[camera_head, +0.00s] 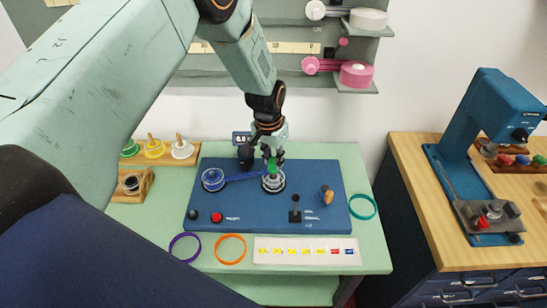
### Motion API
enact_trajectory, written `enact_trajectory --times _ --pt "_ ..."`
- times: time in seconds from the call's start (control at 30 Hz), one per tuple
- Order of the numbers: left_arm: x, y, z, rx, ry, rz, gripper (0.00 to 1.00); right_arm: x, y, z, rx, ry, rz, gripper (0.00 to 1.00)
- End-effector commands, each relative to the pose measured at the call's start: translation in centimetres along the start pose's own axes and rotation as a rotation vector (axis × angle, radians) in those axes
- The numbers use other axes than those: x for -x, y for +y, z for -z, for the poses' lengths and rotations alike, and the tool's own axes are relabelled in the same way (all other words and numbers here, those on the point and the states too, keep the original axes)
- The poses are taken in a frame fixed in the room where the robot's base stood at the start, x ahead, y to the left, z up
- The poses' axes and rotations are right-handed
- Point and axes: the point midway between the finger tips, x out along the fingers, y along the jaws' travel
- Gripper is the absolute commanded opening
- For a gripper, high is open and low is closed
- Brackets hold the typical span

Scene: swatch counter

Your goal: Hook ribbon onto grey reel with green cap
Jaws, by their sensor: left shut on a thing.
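A blue ribbon (245,176) runs from the blue-wound reel (213,179) on the left of a dark blue panel (240,205) to the grey reel (273,184). The grey reel has a green cap (271,166) on top. My left gripper (271,156) comes down from above, right over the green cap, and is shut on the ribbon's end. The fingertips and cap hide that end, so I cannot tell whether it touches the reel. My right gripper is not in view.
The panel carries a red button (217,217), a black lever (295,214) and a wooden-topped knob (327,195). Purple (185,247), orange (230,248) and teal rings (362,207) lie around it. A swatch strip (306,251) lies in front. A blue press (488,130) stands right.

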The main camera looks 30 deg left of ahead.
Motion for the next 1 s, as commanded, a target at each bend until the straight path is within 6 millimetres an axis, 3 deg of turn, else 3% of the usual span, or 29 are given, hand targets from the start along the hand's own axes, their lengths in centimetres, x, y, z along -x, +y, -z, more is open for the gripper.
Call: enact_trajectory --times 1.0 --pt "-2.5 0.0 -0.3 0.000 0.001 0.000 0.00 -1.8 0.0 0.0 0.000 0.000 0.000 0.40"
